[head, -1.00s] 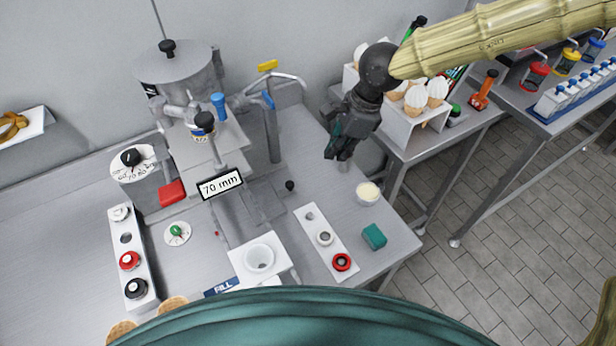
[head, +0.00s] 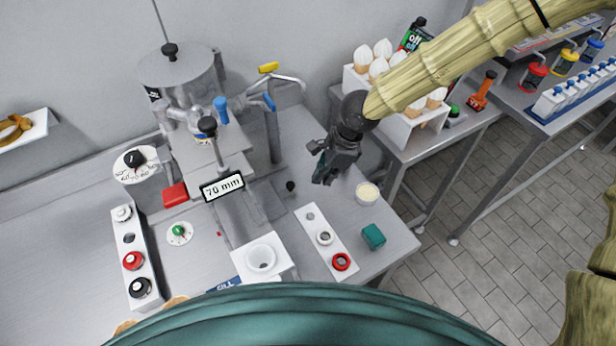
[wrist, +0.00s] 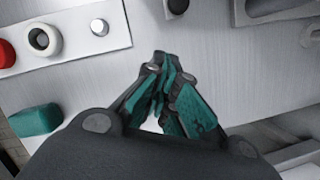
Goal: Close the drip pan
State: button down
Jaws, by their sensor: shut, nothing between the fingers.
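The dark fingers with teal pads are shut and empty. In the wrist view my gripper (wrist: 163,62) points toward the top, with the black knob (wrist: 178,6) just beyond the fingertips.
A white strip with rings (head: 313,228), a teal block (head: 373,236) and a cream-filled cup (head: 367,194) sit on the counter's right. A white funnel block (head: 280,268) is in front. A cone stand (head: 398,125) is behind my arm. Counter around the knob is clear.

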jog(key=shift+s+a+f+p, duration=0.1)
jog(key=shift+a+f+p, duration=0.1)
jog(key=shift+a, duration=0.45)
jog(key=shift+s+a+f+p, duration=0.15)
jog(key=shift+a+p, duration=0.1)
jog(key=shift+a, duration=0.45)
jog(key=shift+a+f+p, duration=0.15)
jog(key=shift+a+p, duration=0.05)
jog(key=shift+a, duration=0.45)
jog(key=shift+s+a, duration=0.1)
